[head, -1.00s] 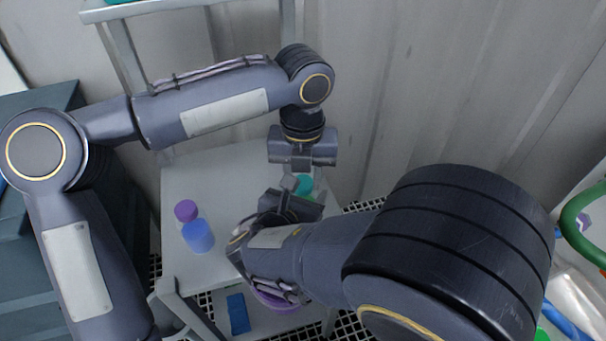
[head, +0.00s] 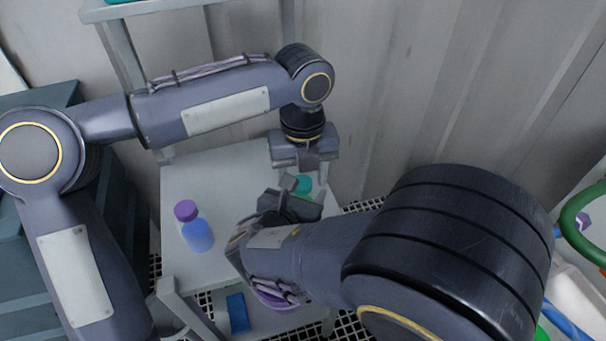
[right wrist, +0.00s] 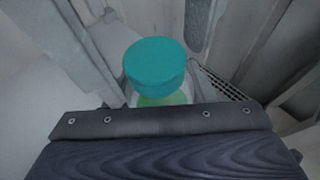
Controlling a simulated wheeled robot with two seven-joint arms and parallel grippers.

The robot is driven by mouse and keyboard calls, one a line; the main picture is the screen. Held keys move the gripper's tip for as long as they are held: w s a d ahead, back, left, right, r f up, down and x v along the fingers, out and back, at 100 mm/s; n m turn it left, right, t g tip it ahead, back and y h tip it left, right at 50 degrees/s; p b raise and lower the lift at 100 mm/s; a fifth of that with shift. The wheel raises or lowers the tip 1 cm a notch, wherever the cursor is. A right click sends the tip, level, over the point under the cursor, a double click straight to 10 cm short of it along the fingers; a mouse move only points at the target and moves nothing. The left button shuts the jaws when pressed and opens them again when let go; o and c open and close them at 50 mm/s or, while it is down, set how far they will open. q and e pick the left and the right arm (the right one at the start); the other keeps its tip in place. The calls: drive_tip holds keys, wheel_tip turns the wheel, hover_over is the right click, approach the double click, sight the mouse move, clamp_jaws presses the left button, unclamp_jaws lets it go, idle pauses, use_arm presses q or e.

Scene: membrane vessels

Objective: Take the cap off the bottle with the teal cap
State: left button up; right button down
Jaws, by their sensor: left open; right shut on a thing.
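The bottle's teal cap (head: 303,185) shows in the head view between my two grippers, near the right edge of the grey table. In the right wrist view the teal cap (right wrist: 154,64) sits on top of the bottle (right wrist: 165,99), which has green contents. My right gripper (head: 291,205) is shut on the bottle below the cap and hides most of its body. My left gripper (head: 304,160) is open and points down just above the cap. Whether its fingers touch the cap cannot be told.
A blue bottle with a purple cap (head: 197,232) stands on the grey table (head: 205,175) left of my right gripper. A blue block (head: 238,313) lies on a lower shelf. A corrugated wall (head: 400,100) is close behind.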

use_arm(q)
drive_tip(key=shift+r, duration=2.25)
drive_tip(key=shift+c, duration=0.4)
wheel_tip(320, 180, up, 3)
drive_tip(key=m, duration=0.3)
drive_tip(key=shift+f, duration=3.8)
drive_tip(key=c, duration=1)
drive_tip(key=n, duration=0.3)
drive_tip(key=o, duration=1.1)
